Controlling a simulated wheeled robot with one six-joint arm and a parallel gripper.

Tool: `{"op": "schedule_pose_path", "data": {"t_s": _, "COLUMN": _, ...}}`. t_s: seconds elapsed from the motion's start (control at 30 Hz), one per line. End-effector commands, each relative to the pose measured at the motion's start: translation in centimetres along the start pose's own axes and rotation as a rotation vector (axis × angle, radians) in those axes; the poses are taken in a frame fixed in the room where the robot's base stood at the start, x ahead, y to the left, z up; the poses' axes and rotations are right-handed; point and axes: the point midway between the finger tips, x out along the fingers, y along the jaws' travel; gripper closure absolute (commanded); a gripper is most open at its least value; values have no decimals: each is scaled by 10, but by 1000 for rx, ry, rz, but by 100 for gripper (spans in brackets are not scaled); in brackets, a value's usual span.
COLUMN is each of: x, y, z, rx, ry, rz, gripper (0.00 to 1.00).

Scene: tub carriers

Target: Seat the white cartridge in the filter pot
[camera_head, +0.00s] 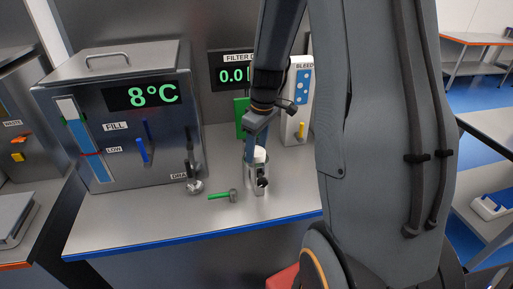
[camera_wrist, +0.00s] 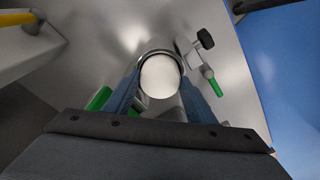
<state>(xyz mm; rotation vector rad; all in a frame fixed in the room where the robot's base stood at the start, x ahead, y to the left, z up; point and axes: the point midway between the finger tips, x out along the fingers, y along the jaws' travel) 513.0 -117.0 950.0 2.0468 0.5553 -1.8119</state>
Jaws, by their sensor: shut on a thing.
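The white cartridge (camera_head: 260,154) stands upright at the mouth of the steel filter pot (camera_head: 249,181), its top showing above the rim. Its round white top also shows in the wrist view (camera_wrist: 160,76), with the pot's rim (camera_wrist: 158,52) curving around its far side. My gripper (camera_head: 257,153) is shut on the cartridge, with blue fingers on either side of it, as the wrist view shows. The cartridge's lower part is hidden inside the pot, so I cannot tell how deep it sits.
A steel tank (camera_head: 125,120) with an 8°C display stands at the left. A bleed panel (camera_head: 298,100) and a filter display (camera_head: 231,72) stand behind. The bench front is clear.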

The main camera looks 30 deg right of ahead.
Motion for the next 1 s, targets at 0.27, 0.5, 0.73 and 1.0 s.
{"op": "schedule_pose_path", "data": {"t_s": 0.27, "x": 2, "y": 0, "z": 0, "rx": 0, "ry": 0, "rz": 0, "gripper": 42}}
{"op": "schedule_pose_path", "data": {"t_s": 0.5, "x": -2, "y": 0, "z": 0, "rx": 0, "ry": 0, "rz": 0, "gripper": 42}}
{"op": "schedule_pose_path", "data": {"t_s": 0.73, "x": -29, "y": 1, "z": -1, "rx": -1, "ry": 3, "rz": 4, "gripper": 42}}
{"op": "schedule_pose_path", "data": {"t_s": 1.0, "x": -81, "y": 1, "z": -1, "rx": 0, "ry": 3, "rz": 3, "gripper": 42}}
